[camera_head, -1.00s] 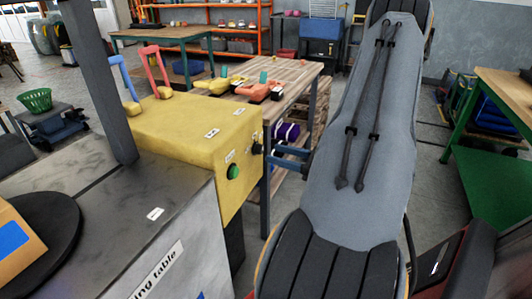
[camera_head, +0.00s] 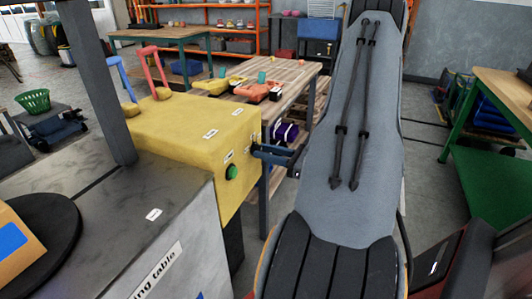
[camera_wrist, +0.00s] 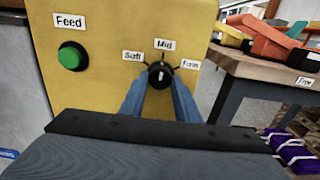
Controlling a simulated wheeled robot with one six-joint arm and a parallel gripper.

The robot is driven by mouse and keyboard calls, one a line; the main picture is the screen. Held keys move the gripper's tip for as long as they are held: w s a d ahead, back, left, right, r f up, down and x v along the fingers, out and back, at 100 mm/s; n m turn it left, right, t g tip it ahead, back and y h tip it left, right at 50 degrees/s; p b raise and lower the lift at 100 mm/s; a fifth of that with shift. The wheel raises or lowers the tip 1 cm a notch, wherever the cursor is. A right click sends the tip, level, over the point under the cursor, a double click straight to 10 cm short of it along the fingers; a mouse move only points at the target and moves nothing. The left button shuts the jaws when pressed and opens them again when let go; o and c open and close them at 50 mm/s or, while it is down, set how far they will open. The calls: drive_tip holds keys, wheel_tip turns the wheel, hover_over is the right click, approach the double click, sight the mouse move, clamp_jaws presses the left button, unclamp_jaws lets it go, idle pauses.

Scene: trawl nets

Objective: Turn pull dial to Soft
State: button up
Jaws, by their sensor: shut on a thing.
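The pull dial (camera_wrist: 160,74) is a round black knob on the yellow machine's side panel. Labels Soft (camera_wrist: 132,56), Mid (camera_wrist: 165,44) and Firm (camera_wrist: 190,64) fan out above it. Its white mark stands about upright, toward Mid. My gripper (camera_wrist: 160,84) has its blue fingers on either side of the knob, shut on it. In the head view my gripper (camera_head: 268,154) reaches the panel from the right and hides the dial.
A green Feed button (camera_wrist: 70,58) sits left of the dial on the yellow machine (camera_head: 190,125). The grey table (camera_head: 120,215) is in front of it. A wooden workbench (camera_head: 296,82) with trays stands behind, to the right.

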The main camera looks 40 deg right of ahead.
drive_tip(key=shift+n, duration=0.4)
drive_tip(key=n+b, duration=0.5)
drive_tip(key=n, duration=0.6)
idle(0.5)
drive_tip(key=o, duration=1)
drive_tip(key=shift+d, duration=0.1)
